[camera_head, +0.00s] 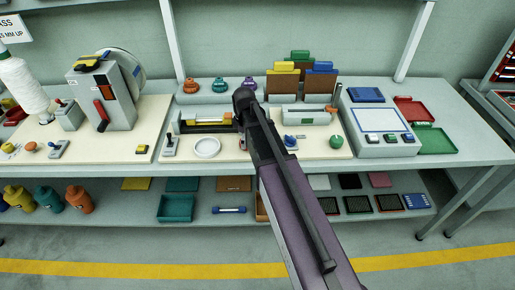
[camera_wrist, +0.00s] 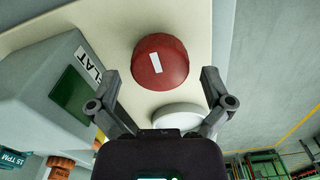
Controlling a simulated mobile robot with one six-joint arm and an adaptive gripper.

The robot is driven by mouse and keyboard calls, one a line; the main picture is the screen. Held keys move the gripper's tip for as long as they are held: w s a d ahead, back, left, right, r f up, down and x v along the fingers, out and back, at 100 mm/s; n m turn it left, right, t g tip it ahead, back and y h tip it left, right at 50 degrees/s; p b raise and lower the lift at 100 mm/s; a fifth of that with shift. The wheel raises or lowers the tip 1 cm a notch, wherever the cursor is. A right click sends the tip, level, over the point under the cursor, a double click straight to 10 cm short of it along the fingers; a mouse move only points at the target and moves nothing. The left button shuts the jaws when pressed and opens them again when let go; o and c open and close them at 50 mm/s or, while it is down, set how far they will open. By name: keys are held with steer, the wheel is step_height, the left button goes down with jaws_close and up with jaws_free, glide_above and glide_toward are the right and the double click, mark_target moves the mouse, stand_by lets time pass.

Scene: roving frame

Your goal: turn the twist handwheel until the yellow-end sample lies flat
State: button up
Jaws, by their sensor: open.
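A red round knob (camera_wrist: 160,58) with a white mark on top, which looks like the handwheel, is in the wrist view. My gripper (camera_wrist: 161,75) is open, with one finger on each side of the knob's near edge in the picture. I see no clear contact. Beside it stands a grey box (camera_wrist: 35,95) with a dark green window and a label reading FLAT. In the head view a long unit with a yellow strip (camera_head: 207,121) stands left of my arm; I cannot tell whether this is the yellow-end sample. My arm hides the gripper and the red knob there.
A white round dish (camera_head: 207,147) lies on the pale board; it also shows in the wrist view (camera_wrist: 181,117). Weighted bobbins (camera_head: 220,85) stand behind. Right of my arm are a blue knob (camera_head: 290,141), a green knob (camera_head: 336,142) and a grey panel unit (camera_head: 382,130).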

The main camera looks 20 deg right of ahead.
steer(key=shift+r+p, duration=6.55)
steer(key=shift+r, duration=0.4)
steer(key=s+f+m+b, duration=0.3)
steer(key=s+m, duration=0.9)
steer(key=s, duration=0.4)
steer(key=shift+f+m, duration=0.15)
steer(key=shift+m, duration=0.25)
